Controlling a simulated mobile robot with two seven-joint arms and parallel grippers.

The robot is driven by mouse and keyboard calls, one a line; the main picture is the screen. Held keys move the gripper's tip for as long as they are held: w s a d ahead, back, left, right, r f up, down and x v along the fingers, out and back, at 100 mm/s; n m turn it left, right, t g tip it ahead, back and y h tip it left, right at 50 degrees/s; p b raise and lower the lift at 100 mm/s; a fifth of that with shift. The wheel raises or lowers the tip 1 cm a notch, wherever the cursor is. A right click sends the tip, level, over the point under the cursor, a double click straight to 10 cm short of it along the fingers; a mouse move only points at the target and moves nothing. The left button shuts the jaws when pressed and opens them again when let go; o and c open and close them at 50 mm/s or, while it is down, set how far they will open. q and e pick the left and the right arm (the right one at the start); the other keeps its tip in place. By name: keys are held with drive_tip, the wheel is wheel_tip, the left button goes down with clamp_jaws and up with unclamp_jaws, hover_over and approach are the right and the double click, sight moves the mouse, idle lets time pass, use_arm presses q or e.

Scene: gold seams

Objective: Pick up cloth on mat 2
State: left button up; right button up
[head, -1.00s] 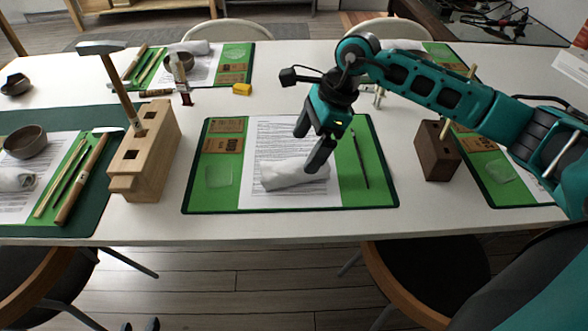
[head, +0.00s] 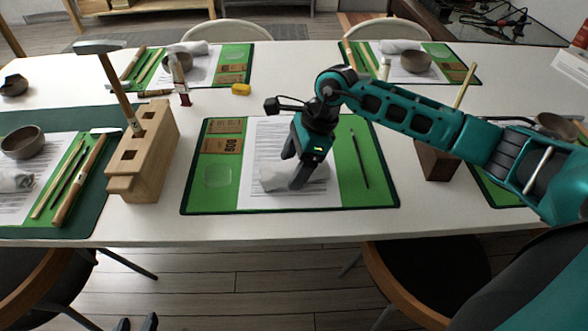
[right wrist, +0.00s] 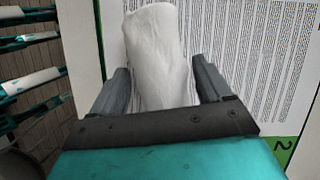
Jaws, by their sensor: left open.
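The white rolled cloth (head: 271,179) lies on the paper in the middle of the green mat (head: 370,197). My right gripper (head: 292,171) points down at the cloth, its fingers partly covering it in the head view. Whether the fingers touch the cloth cannot be told. My left gripper (head: 136,324) shows only as two separated fingertips at the bottom edge, open and away from the table.
A wooden block with a hammer (head: 148,160) stands left of the mat. A pencil (head: 359,158) and brown cards (head: 222,145) lie on the mat.

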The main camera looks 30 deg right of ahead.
drive_tip(key=c, duration=0.7)
drive_tip(key=shift+r, duration=0.1)
